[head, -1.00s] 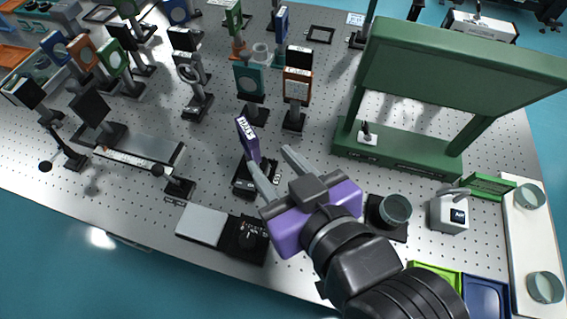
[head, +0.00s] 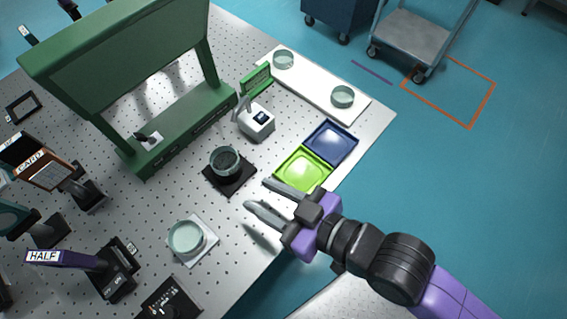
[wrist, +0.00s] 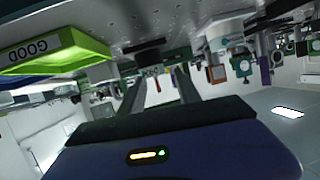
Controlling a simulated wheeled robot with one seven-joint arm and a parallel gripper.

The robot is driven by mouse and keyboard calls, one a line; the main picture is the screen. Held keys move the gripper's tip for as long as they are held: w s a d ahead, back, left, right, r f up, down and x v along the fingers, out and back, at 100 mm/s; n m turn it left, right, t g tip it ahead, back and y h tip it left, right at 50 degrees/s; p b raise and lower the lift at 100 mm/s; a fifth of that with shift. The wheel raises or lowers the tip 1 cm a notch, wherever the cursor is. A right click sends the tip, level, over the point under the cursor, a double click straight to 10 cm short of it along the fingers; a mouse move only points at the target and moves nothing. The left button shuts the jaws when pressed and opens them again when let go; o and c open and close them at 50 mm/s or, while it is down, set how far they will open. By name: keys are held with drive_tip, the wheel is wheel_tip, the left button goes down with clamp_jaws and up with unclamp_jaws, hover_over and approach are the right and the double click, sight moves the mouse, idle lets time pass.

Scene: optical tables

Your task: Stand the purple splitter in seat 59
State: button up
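The purple splitter (head: 62,260), labelled HALF, is at the lower left of the head view. It stands on a black base (head: 115,275) marked ON and OFF, on the perforated table. My gripper (head: 260,194) is open and empty. It is near the table's front edge, well to the right of the splitter and close to a green tray. Its two fingers also show in the wrist view (wrist: 157,88), with nothing between them. I cannot read any seat number, so I cannot tell which place is seat 59.
A tall green frame (head: 120,60) stands at the back. A glass dish sits on a black pad (head: 240,181), another on a white pad (head: 209,250). A green tray (head: 300,182) and a blue tray (head: 331,142) lie at the right edge. Mounted optics crowd the left.

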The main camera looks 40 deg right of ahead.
drive_tip(key=s+d+m+t+h, duration=0.1)
drive_tip(key=s+d+h, duration=0.1)
drive_tip(key=s+d, duration=0.3)
drive_tip(key=s+d+m+h, duration=0.2)
drive_tip(key=s+d, duration=0.3)
drive_tip(key=s, duration=0.5)
drive_tip(key=shift+d+r+m+t+h, duration=0.3)
drive_tip(key=shift+r+t+h, duration=0.1)
drive_tip(key=shift+h, duration=0.1)
